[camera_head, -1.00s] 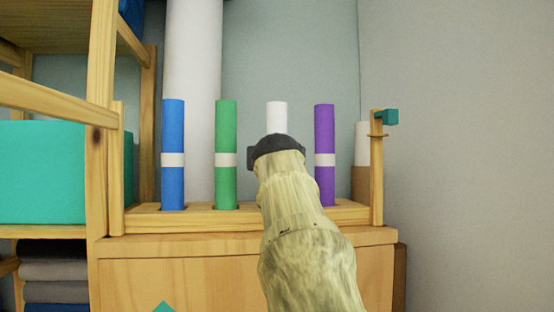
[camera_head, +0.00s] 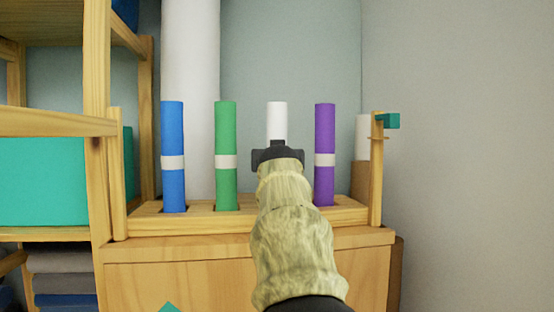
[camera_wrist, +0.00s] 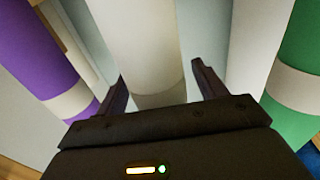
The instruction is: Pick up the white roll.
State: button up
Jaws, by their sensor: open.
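The white roll (camera_head: 277,119) stands upright in the wooden rack (camera_head: 245,220), between the green roll (camera_head: 226,140) and the purple roll (camera_head: 325,140). In the head view my gripper (camera_head: 278,154) is in front of it and hides its lower part. In the wrist view the white roll (camera_wrist: 140,45) stands ahead, between the lines of the two fingers of my open gripper (camera_wrist: 161,82). Its lower part shows a slightly darker band. I cannot tell whether a finger touches it.
The purple roll (camera_wrist: 38,55) and green roll (camera_wrist: 298,75) flank my gripper in the wrist view. A blue roll (camera_head: 173,135) stands at the rack's left. A wide white column (camera_head: 192,50) is behind. A wooden post with a teal clip (camera_head: 391,121) stands right; shelving is left.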

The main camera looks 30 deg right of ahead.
jog(key=c, duration=1.2)
jog(key=shift+r, duration=0.15)
jog(key=shift+r+p, duration=0.8)
jog(key=shift+r, duration=4.05)
